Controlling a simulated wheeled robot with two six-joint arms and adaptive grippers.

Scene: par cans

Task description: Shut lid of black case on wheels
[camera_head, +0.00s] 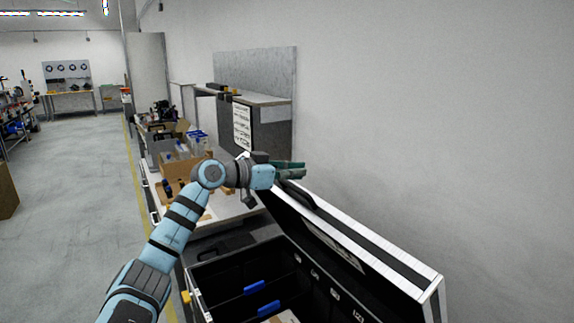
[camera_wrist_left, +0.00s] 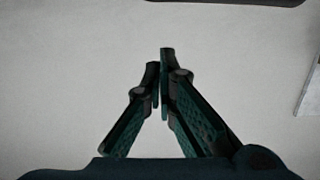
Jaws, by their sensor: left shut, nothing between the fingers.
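The black case (camera_head: 236,278) stands open at the bottom of the head view, with dark compartments and blue dividers inside. Its lid (camera_head: 375,262) is raised and leans back toward the wall on the right, with a pale-edged rim and a label on its inner face. My left gripper (camera_head: 303,170) is shut and empty, above the far end of the lid. I cannot tell from this view whether it touches the lid. In the left wrist view the closed fingers (camera_wrist_left: 160,55) point at a plain pale surface. The case's wheels are hidden. My right gripper is not in view.
A workbench (camera_head: 228,208) with cardboard boxes and blue-topped items stands beyond the case. A grey wall (camera_head: 450,120) is close behind the lid on the right. Open floor (camera_head: 75,180) lies to the left, with a yellow line.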

